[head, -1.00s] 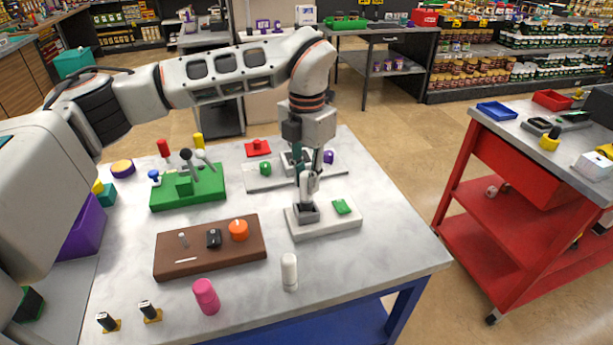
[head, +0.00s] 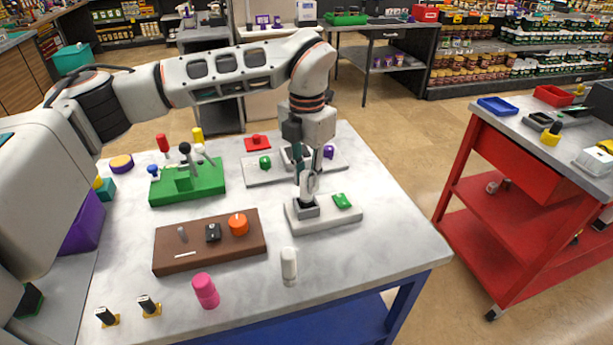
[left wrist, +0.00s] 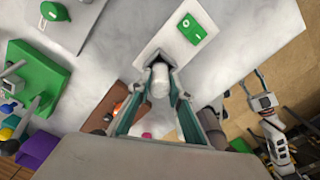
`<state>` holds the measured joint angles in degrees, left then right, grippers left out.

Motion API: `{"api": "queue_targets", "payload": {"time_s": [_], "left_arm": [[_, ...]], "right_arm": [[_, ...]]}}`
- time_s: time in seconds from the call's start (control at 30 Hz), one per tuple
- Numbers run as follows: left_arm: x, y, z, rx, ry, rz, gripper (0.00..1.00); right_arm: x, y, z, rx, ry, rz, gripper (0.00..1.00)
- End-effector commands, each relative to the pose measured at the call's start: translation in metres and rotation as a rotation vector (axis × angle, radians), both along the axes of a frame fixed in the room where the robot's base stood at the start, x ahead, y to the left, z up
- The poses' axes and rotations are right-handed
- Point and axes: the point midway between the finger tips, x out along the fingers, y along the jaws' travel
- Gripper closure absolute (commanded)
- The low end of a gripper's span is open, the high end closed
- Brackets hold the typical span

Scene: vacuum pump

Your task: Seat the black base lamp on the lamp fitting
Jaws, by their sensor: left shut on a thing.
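My left gripper (head: 307,187) is shut on a pale, rounded lamp (head: 308,185) and holds it upright over the lamp fitting. In the left wrist view the lamp's white end (left wrist: 160,82) shows between the fingertips. The lamp fitting is a grey square socket (head: 306,210) on a white board (head: 335,222). The lamp's lower end is at the socket's opening; its base is hidden, so I cannot tell how deep it sits.
A brown panel (head: 180,257) with an orange knob is to the left, and a white cylinder (head: 289,264) and pink cylinder (head: 205,291) stand in front. A green lever box (head: 190,185) is further left. The table's right front is clear.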

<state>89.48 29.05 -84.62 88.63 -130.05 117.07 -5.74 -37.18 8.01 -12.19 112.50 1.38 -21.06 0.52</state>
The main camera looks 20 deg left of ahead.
Motion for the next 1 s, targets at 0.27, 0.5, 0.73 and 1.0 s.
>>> {"api": "queue_targets", "payload": {"time_s": [0.27, 0.5, 0.73, 1.0], "left_arm": [[0.000, 0.000, -0.002, 0.000, 0.000, 0.000, 1.00], [0.000, 0.000, -0.007, 0.001, 0.000, 0.001, 1.00], [0.000, 0.000, -0.011, 0.000, 0.000, 0.001, 1.00], [0.000, 0.000, -0.010, 0.000, 0.000, 0.001, 1.00]], "right_arm": [[0.000, 0.000, -0.001, 0.000, 0.000, 0.000, 0.60], [0.000, 0.000, -0.003, 0.000, 0.001, 0.000, 0.60], [-0.001, 0.000, -0.005, -0.001, 0.003, 0.000, 0.60], [-0.001, 0.000, -0.005, -0.001, 0.003, 0.000, 0.60]]}}
